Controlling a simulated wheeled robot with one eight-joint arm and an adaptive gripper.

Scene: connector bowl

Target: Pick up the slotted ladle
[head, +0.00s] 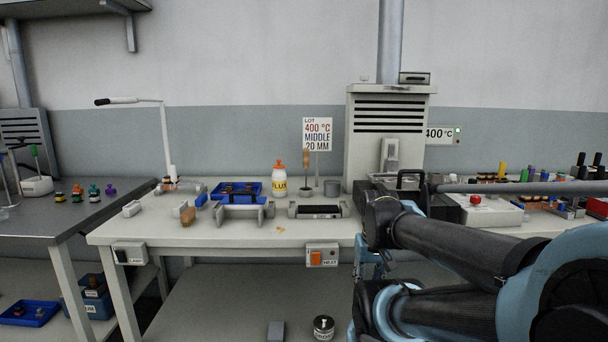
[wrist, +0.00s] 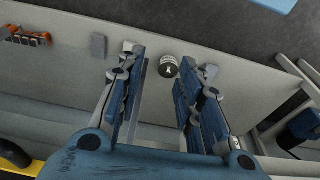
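An upright tool with a wooden handle (head: 306,160) stands at the back of the white workbench in the head view, in front of the lot sign. Its dark lower end is small, so I cannot tell for sure that it is the slotted ladle. In the wrist view my gripper (wrist: 169,62) is open and empty, its two blue fingers spread wide. No ladle shows between them. A dark jar with a white label (wrist: 168,66) shows beyond the fingertips, on the lower shelf.
A low dark-topped fixture (head: 319,211) lies in front. The white bench (head: 160,232) has free room at its front. My arm covers the right side.

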